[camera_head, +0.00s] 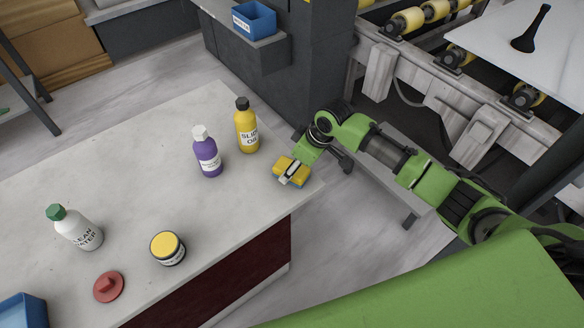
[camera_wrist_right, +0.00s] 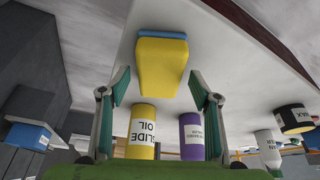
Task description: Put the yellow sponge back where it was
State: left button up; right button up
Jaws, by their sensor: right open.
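The yellow sponge (camera_head: 283,164), with a blue layer along one side, is at the slab's right corner. My right gripper (camera_head: 291,172) is over it and partly covers it in the head view. In the right wrist view, which looks upside down, the sponge (camera_wrist_right: 160,66) appears between the two spread fingers of my right gripper (camera_wrist_right: 159,76). Gaps show on both sides, so the fingers do not appear to clamp it. The stone slab (camera_head: 225,205) seems to be under the sponge. My left gripper is not in view.
A yellow slide oil bottle (camera_head: 246,128) and a purple bottle (camera_head: 208,155) stand left of the sponge. A white bottle (camera_head: 76,230), a yellow-lidded jar (camera_head: 167,247) and a red knob-topped disc (camera_head: 109,287) are farther left. The slab's middle is clear.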

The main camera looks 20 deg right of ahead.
jog(key=v, duration=1)
jog(key=shift+r, duration=0.15)
jog(key=shift+s, duration=0.2)
dwell(1.0)
